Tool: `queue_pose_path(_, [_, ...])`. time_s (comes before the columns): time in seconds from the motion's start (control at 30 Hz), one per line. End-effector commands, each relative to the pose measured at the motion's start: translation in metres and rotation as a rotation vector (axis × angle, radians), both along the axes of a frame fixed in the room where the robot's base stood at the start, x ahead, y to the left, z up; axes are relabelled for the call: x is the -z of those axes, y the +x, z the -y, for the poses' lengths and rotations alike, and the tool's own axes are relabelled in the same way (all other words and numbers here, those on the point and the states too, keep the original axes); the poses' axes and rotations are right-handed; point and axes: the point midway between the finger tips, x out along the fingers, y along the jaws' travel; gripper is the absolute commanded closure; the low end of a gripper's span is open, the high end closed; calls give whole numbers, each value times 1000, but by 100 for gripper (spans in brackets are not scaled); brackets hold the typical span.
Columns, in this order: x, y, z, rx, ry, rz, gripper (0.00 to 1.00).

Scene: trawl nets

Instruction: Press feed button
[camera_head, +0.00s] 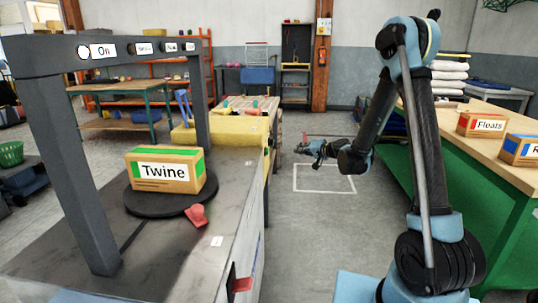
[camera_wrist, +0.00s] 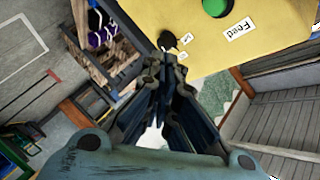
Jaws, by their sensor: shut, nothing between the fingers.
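The feed button is a green round button (camera_wrist: 216,7) on a yellow panel (camera_wrist: 222,48), cut by the top edge of the wrist view. A white label reading "Feed" (camera_wrist: 238,29) lies beside it. My gripper (camera_wrist: 164,62) is shut and empty, its fingertips below and left of the button in the wrist view and apart from it. In the head view my gripper (camera_head: 304,149) hangs over the aisle, right of the yellow machine (camera_head: 222,131). The button cannot be made out clearly in the head view.
A black knob (camera_wrist: 167,40) sits on the yellow panel near my fingertips. A Twine box (camera_head: 165,170) stands on a dark turntable (camera_head: 150,203) under a grey frame (camera_head: 85,165). A green-sided bench (camera_head: 478,195) is at right. The floor between is open.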

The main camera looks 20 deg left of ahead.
Motion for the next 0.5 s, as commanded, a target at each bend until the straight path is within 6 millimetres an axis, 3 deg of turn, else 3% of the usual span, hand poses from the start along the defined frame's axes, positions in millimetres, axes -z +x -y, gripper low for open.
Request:
queue_pose_path(0.2, [17,7,-19,7,49,-3,100])
queue_pose_path(0.5, [19,7,-21,9,57,-3,100])
